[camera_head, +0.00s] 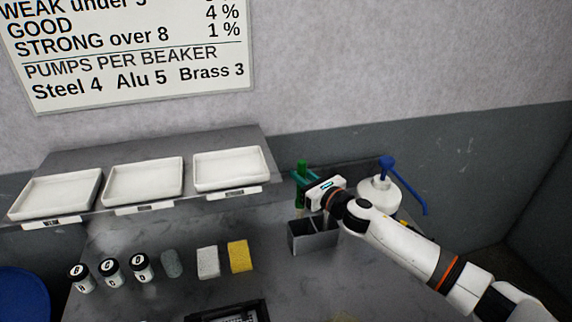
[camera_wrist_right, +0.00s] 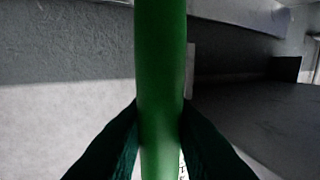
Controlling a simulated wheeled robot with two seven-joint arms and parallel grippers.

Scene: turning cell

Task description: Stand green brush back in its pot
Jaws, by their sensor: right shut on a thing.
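The green brush (camera_head: 301,168) is held upright by my right gripper (camera_head: 300,179), just above the grey pot (camera_head: 313,239). In the right wrist view the green handle (camera_wrist_right: 160,70) runs vertically between the two dark fingers, which are shut on it. The brush's lower end shows only in part in the head view, near the pot's left side; I cannot tell whether it is inside the pot. The pot is an open grey box with a divider, standing on the bench. My left gripper is not in view.
A white pump bottle (camera_head: 379,196) with a blue spout stands right of the pot, behind my right arm. A yellow sponge (camera_head: 239,256), a white block (camera_head: 208,262) and lidded jars lie to the left. White trays (camera_head: 228,170) sit on a shelf.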

